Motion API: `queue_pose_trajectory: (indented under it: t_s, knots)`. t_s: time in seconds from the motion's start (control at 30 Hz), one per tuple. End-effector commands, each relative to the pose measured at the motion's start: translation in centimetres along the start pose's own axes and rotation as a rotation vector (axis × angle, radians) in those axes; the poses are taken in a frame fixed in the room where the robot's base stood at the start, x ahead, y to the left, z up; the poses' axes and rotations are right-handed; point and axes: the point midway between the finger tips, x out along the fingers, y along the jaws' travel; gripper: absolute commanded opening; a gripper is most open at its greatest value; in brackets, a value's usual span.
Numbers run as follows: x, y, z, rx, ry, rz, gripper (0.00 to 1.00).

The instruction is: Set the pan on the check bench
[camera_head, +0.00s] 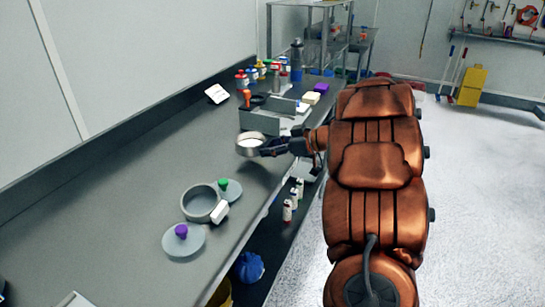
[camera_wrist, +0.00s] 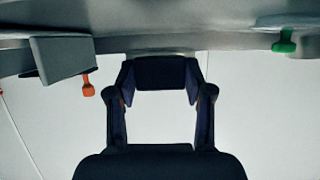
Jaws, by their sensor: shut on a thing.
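In the wrist view my gripper (camera_wrist: 161,75) fills the middle and hides most of the pan. Nearer on the bench is a grey open round vessel (camera_head: 201,203). A disc lid with a purple knob (camera_head: 182,241) and one with a green knob (camera_head: 231,190) lie beside it.
A white block (camera_head: 220,212) is at the grey vessel's right side. A grey open box (camera_head: 262,120) stands just behind the pan, with several bottles (camera_head: 242,80) farther back. Bare bench top lies left of the pan. Several small bottles (camera_head: 294,198) stand on the lower shelf.

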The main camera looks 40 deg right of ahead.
Motion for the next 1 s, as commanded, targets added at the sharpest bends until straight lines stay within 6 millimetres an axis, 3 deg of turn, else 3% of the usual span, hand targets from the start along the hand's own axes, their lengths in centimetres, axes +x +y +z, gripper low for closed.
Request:
queue_pose_trajectory:
  t_s: [0.3, 0.7, 0.73, 0.93, 1.0]
  knots:
    - [1.3, 0.0, 3.2, 0.004, 0.000, -0.001, 0.12]
    - [1.4, 0.0, 3.5, 0.002, -0.001, 0.000, 0.12]
    - [1.4, 0.0, 3.5, 0.002, -0.002, 0.000, 0.53]
    - [1.4, 0.0, 3.5, 0.001, -0.001, 0.000, 0.74]
    - [1.4, 0.0, 3.5, 0.001, -0.001, 0.000, 0.76]
